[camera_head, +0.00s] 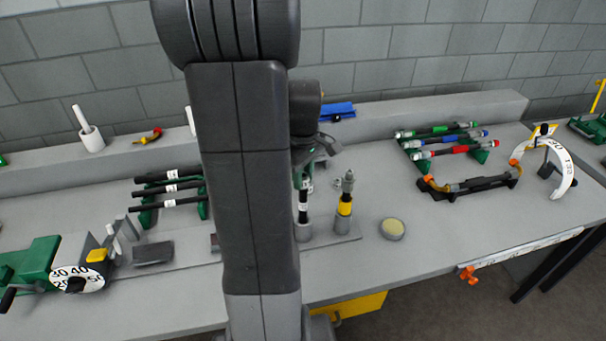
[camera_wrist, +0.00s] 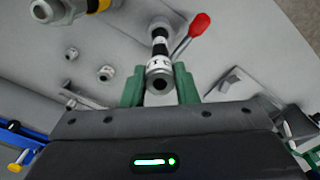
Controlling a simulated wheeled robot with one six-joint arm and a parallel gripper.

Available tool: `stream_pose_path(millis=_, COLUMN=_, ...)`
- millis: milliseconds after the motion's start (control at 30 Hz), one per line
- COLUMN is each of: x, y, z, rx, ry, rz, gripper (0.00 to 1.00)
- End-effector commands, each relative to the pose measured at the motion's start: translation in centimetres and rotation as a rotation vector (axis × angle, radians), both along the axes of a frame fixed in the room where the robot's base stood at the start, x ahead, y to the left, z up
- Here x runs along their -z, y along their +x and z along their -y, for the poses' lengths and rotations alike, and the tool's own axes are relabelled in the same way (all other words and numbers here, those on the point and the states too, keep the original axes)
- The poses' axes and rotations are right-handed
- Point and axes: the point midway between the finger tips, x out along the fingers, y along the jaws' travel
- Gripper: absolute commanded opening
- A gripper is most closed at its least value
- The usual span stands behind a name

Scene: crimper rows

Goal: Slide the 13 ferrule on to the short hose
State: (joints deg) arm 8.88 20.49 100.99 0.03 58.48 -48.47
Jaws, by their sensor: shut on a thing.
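My gripper (camera_wrist: 160,88) has its green fingers shut on a small silver ferrule (camera_wrist: 158,84) with a dark open bore. A white-marked band (camera_wrist: 158,67) shows just past it. The short hose (camera_head: 303,213), black with a white label, stands upright in a grey holder (camera_head: 303,233). In the wrist view the hose (camera_wrist: 160,47) runs away from the ferrule, roughly in line with it. I cannot tell whether the ferrule is above the hose end or around it. In the head view my arm and fingers hide much of this spot.
An upright yellow-banded fitting (camera_head: 345,208) stands close to the right. A red-handled lever (camera_wrist: 197,27) is beside the hose. Loose silver fittings (camera_wrist: 106,73) lie nearby. A round dish (camera_head: 392,229) and a hose rack (camera_head: 440,150) are further right. Black hoses (camera_head: 170,188) lie left.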

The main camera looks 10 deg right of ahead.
Motion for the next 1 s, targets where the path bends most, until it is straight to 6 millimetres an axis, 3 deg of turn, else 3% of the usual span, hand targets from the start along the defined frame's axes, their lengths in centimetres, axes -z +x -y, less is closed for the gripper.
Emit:
stream_pose_path(millis=733, x=2.0, y=0.0, z=0.0, rx=0.000, ry=0.000, rz=0.000, gripper=0.04)
stream_pose_path(millis=767, x=1.9, y=0.0, z=0.0, rx=0.000, ry=0.000, rz=0.000, gripper=0.33)
stream_pose_path(millis=800, x=1.8, y=0.0, z=0.0, rx=0.000, ry=0.000, rz=0.000, gripper=0.41)
stream_pose_path(millis=867, x=1.8, y=0.0, z=0.0, rx=0.000, ry=0.000, rz=0.000, gripper=0.52)
stream_pose_path(millis=1000, x=1.8, y=0.0, z=0.0, rx=0.000, ry=0.000, rz=0.000, gripper=0.52)
